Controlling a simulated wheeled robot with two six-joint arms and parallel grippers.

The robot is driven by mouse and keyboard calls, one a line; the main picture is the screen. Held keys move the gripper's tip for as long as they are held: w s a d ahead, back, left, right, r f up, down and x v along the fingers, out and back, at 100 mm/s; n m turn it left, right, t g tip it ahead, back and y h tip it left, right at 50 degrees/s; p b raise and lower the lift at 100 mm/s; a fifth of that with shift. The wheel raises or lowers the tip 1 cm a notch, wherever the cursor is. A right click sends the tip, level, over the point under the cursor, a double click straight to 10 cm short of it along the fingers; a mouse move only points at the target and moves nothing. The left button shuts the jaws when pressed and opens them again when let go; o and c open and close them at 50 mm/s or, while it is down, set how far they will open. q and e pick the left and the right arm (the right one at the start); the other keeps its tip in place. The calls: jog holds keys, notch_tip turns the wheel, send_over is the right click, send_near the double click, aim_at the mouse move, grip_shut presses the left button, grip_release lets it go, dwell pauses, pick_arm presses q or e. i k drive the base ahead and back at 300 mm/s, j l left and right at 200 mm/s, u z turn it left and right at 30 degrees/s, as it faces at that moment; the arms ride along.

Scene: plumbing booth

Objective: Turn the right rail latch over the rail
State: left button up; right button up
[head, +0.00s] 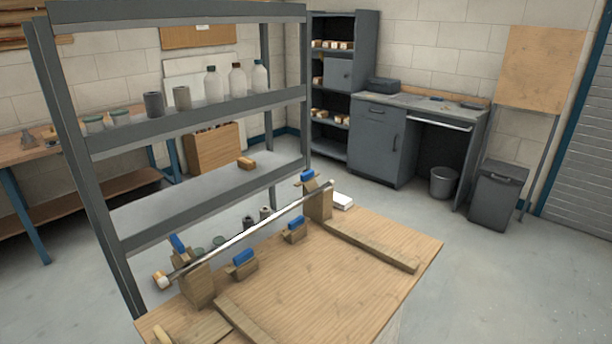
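A long pale rail (250,231) lies across two wooden posts on the wooden bench (335,265). The right post (319,203) carries a small blue latch (307,175) near its top, beside the rail on its far side. This latch looks turned away from the rail, not across it. The left post (198,285) has a similar blue latch (178,243), tilted up behind the rail. Neither of my grippers is in view.
Two wooden blocks with blue tops, the left (243,258) and the right (294,229), stand in front of the rail. Wooden strips (370,247) lie on the bench. A grey shelf rack (215,190) stands close behind. The bench's middle is clear.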

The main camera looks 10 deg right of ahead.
aim_at(309, 175)
jog(key=l, duration=0.65)
jog(key=i+l+u, duration=0.25)
jog(key=l, duration=0.55)
jog(key=l+u, duration=0.2)
jog(key=l, duration=0.65)
jog(key=i+l+u, duration=0.1)
jog(key=l+u, duration=0.15)
jog(key=l, duration=0.6)
